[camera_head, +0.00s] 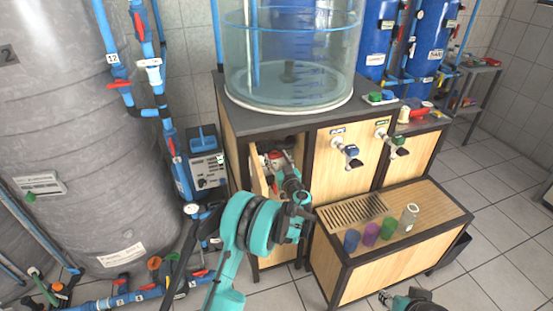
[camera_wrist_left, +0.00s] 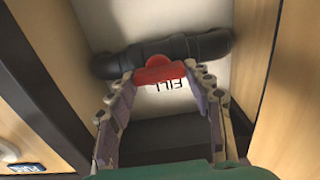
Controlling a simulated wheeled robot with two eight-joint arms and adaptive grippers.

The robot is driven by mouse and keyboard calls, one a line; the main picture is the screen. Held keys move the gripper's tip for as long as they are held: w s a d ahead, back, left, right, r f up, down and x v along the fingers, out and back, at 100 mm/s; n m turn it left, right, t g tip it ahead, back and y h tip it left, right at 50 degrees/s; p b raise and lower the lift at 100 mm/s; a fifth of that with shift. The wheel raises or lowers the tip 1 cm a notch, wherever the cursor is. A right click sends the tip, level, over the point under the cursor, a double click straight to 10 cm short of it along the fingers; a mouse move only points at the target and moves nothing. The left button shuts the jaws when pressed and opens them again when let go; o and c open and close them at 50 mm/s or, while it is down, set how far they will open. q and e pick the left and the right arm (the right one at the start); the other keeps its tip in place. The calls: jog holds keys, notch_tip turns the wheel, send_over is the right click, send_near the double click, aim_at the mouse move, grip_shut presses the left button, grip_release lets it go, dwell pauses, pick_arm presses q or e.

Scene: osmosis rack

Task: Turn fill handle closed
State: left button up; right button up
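The red fill handle (camera_wrist_left: 158,71) sits on a black pipe (camera_wrist_left: 205,45) in the left wrist view. It lies crosswise, roughly along the pipe, above a pale panel with an upside-down FILL label (camera_wrist_left: 169,86). My left gripper (camera_wrist_left: 160,75) is open, with one fingertip near each end of the handle. I cannot tell whether the fingertips touch it. In the head view my left gripper (camera_head: 280,162) reaches into the open front of the wooden cabinet, and the handle is hard to make out there. My right gripper (camera_head: 388,297) is at the bottom edge, partly cut off.
Wooden cabinet walls (camera_wrist_left: 282,110) flank the gripper closely on both sides. A clear tank (camera_head: 290,60) stands on the grey countertop (camera_head: 225,98). Several cups (camera_head: 371,234) stand on the low wooden drip bench (camera_head: 425,200). A large grey tank (camera_head: 80,120) and blue pipes are at the left.

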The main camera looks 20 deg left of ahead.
dwell(0.4)
pick_arm(q)
jog(key=m, duration=0.4)
jog(key=shift+d, duration=0.1)
jog(key=m, duration=0.4)
jog(key=shift+w+f+m, duration=0.1)
jog(key=shift+m, duration=0.2)
jog(key=m, duration=0.4)
jog(key=shift+d+m, duration=0.1)
jog(key=shift+m, duration=0.2)
jog(key=m, duration=0.4)
jog(key=shift+f+m, duration=0.15)
jog(key=shift+m, duration=0.15)
jog(key=o, duration=1.2)
jog(key=shift+c, duration=0.2)
jog(key=shift+d, duration=0.1)
